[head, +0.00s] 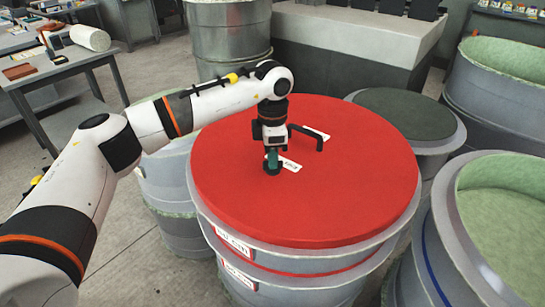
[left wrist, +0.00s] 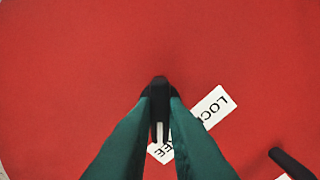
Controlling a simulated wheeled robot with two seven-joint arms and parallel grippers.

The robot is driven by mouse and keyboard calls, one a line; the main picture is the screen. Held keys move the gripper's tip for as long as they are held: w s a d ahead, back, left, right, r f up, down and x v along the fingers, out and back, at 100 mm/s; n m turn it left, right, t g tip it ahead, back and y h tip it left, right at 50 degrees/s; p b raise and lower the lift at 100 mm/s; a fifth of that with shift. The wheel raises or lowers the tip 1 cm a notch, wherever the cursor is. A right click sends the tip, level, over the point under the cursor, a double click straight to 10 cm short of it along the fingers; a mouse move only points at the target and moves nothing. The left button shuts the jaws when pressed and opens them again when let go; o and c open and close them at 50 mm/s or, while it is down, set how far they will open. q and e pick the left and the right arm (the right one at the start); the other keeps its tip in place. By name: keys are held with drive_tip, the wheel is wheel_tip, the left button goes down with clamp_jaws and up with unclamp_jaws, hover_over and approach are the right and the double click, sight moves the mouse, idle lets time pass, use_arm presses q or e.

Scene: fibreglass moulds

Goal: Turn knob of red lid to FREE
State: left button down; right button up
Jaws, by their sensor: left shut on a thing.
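The red lid (head: 350,195) lies flat on a large grey drum-shaped mould. Its black knob (head: 272,170) stands left of the lid's middle, under my left gripper (head: 272,158). In the left wrist view, the green fingers (left wrist: 160,98) are shut on the black knob (left wrist: 159,80). A pale mark shows between them, below the knob's top. A white LOCK label (left wrist: 212,106) lies right of the fingers. The FREE label (left wrist: 160,151) lies below the knob, partly hidden by the fingers. Exactly where the knob points is hard to tell. My right gripper is not in view.
A black bar handle (head: 305,135) rises from the lid just right of my gripper, with another white label (head: 317,134) beside it. Other moulds (head: 495,210) crowd the right side. A grey work table (head: 60,68) stands at the back left.

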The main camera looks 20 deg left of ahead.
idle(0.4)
use_arm(q)
drive_tip(key=c, duration=1.4)
unclamp_jaws()
drive_tip(key=shift+c, duration=0.2)
wheel_tip(320, 180, up, 12)
drive_tip(key=b, duration=0.1)
